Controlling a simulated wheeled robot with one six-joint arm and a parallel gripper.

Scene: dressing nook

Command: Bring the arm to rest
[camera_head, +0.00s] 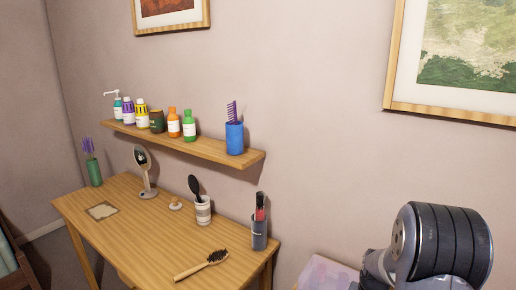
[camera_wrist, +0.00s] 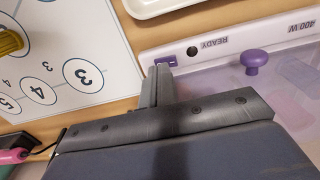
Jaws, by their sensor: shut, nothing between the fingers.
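My gripper (camera_wrist: 164,72) shows in the wrist view, its narrow fingers together with nothing between them. Its tip appears over or beside the white front panel (camera_wrist: 215,42) of a device, near a small purple-framed part; I cannot tell whether they touch. In the head view a dark, ribbed part of my arm stands at the lower right; my gripper is not seen there.
The wrist view shows a purple knob (camera_wrist: 254,60), a numbered sheet (camera_wrist: 62,42), a white tray (camera_wrist: 165,5) and a pink-handled thing (camera_wrist: 14,156). In the head view, a wooden table (camera_head: 135,232) and shelf (camera_head: 205,150) hold bottles and brushes; a translucent box (camera_head: 325,274) is near my arm.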

